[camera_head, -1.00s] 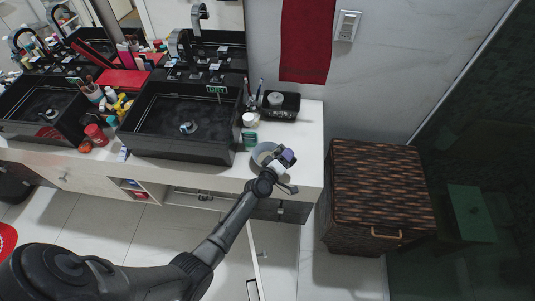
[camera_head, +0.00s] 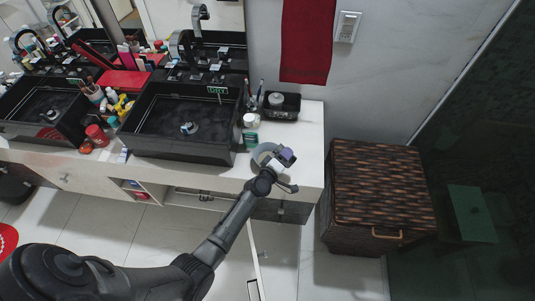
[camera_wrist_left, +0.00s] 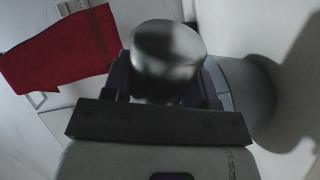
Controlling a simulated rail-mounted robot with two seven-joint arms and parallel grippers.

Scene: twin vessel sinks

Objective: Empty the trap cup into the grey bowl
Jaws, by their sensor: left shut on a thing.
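The grey bowl (camera_head: 258,151) stands on the white counter, right of the right-hand black sink and partly hidden behind my left gripper. My left gripper (camera_head: 286,157) is over the bowl's right side. In the left wrist view my gripper (camera_wrist_left: 165,92) is shut on a shiny metal cup, which I take for the trap cup (camera_wrist_left: 168,45). The cup's inside is not visible. The grey bowl shows beside and beyond the right finger in the wrist view (camera_wrist_left: 262,100). The cup cannot be made out clearly in the head view. My right gripper is not in view.
Two black vessel sinks (camera_head: 183,150) stand on the counter. A green-labelled jar (camera_head: 250,140) and a black tray (camera_head: 281,113) stand near the bowl. A wicker hamper (camera_head: 375,190) is on the floor to the right. The counter's right end is clear.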

